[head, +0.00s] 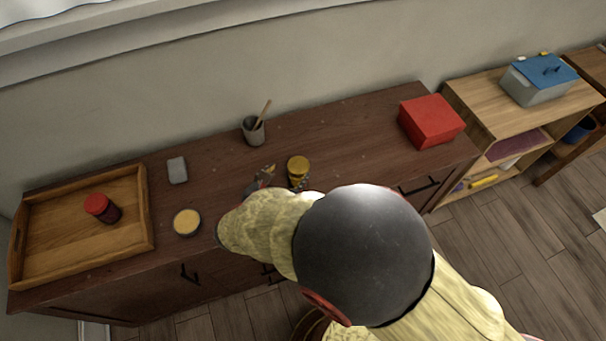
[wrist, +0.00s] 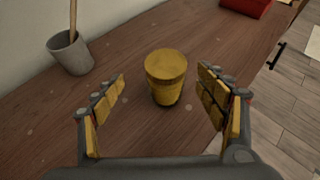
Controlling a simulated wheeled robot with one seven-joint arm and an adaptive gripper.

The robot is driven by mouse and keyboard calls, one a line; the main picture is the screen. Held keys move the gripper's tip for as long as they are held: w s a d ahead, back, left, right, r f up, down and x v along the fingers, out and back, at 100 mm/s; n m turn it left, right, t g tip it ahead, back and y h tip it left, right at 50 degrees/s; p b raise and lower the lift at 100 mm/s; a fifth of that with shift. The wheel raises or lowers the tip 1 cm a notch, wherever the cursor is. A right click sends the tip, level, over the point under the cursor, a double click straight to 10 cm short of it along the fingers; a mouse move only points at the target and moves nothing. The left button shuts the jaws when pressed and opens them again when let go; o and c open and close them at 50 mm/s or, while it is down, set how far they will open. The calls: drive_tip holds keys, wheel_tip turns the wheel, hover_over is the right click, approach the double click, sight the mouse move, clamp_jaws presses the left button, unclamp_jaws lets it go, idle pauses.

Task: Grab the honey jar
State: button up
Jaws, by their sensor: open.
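The honey jar looks like a small yellow-lidded jar (head: 298,169) standing upright on the dark wooden cabinet top. In the wrist view the jar (wrist: 166,78) is in the middle, just ahead of and between the fingers. My gripper (wrist: 166,90) is open, with one yellow-padded finger to each side of the jar and a visible gap on both sides. In the head view my gripper (head: 279,182) is partly hidden behind my arm, close to the jar. The lower part of the jar is partly hidden there.
A grey cup with a wooden stick (head: 254,131) stands behind, left of the jar. A red box (head: 431,121) is to the right. A round yellow-topped tin (head: 187,222), a grey block (head: 177,170) and a wooden tray (head: 140,215) holding a red-lidded jar (head: 102,208) are left.

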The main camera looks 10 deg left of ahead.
sight(296, 169)
drive_tip(key=x, duration=0.2)
drive_tip(key=b+x, duration=0.1)
drive_tip(key=x, duration=0.1)
drive_tip(key=b+x, duration=0.1)
drive_tip(key=x, duration=0.1)
drive_tip(key=shift+w+d+f, duration=0.15)
drive_tip(key=shift+w+d, duration=0.1)
drive_tip(key=shift+d, duration=0.25)
drive_tip(key=shift+c, duration=0.6)
drive_tip(key=c, duration=1.5)
